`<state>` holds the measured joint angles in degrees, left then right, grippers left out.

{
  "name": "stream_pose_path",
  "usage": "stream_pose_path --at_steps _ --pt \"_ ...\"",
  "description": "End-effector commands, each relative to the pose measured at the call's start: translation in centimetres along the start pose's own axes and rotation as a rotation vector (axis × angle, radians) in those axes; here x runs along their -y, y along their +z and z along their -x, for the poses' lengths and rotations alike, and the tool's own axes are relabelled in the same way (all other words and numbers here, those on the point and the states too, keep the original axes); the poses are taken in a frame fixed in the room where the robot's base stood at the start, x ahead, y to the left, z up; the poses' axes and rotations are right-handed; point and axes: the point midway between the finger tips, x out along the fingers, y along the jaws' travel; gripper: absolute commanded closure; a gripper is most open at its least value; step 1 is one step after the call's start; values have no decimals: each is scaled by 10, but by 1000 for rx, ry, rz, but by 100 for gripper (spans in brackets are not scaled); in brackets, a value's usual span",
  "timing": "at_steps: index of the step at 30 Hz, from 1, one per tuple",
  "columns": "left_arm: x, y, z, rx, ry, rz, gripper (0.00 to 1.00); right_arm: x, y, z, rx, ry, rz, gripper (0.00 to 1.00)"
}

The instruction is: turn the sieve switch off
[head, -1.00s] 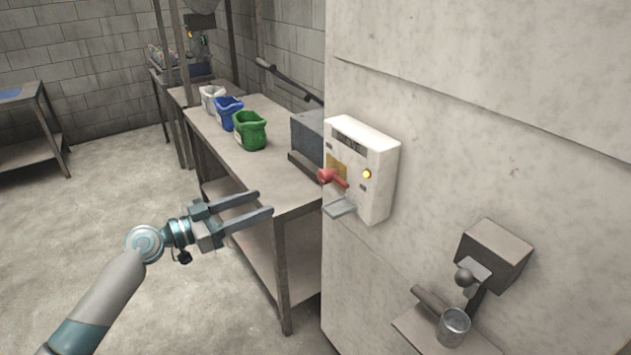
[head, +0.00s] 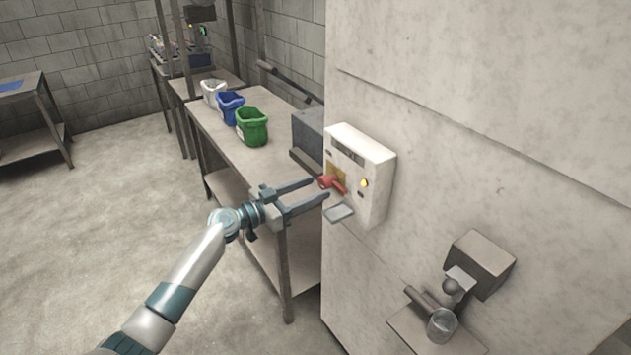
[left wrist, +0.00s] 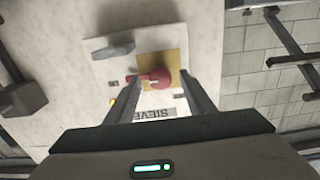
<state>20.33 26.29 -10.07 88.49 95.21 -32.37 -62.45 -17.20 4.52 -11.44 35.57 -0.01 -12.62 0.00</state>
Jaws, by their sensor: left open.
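The sieve switch box (head: 358,176) is a white box on the pale wall, with a red lever handle (head: 332,184) on a yellow plate and a lit yellow lamp (head: 364,183). In the left wrist view the box (left wrist: 112,72) carries the label "SIEVE", and the red handle (left wrist: 158,78) lies between my fingers as seen from the camera. My left gripper (head: 319,190) is open, its fingertips close to the handle; I cannot tell whether they touch it. It also shows in the left wrist view (left wrist: 166,82). My right gripper is in neither view.
A small grey flap (head: 339,213) sticks out below the handle. A table (head: 262,165) with white, blue and green bags (head: 252,127) stands left of the wall.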

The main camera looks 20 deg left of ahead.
Motion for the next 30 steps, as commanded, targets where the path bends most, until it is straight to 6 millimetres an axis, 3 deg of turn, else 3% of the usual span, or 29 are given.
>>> stream_pose_path --at_steps 6,16,21,30 --pt "0 -1 -15 -1 0 0 51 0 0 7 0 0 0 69" --pt "0 0 -16 0 0 -1 51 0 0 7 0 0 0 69" --pt "0 0 -16 0 0 0 91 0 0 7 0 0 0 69" --pt "0 1 -16 0 0 12 92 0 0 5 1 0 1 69"
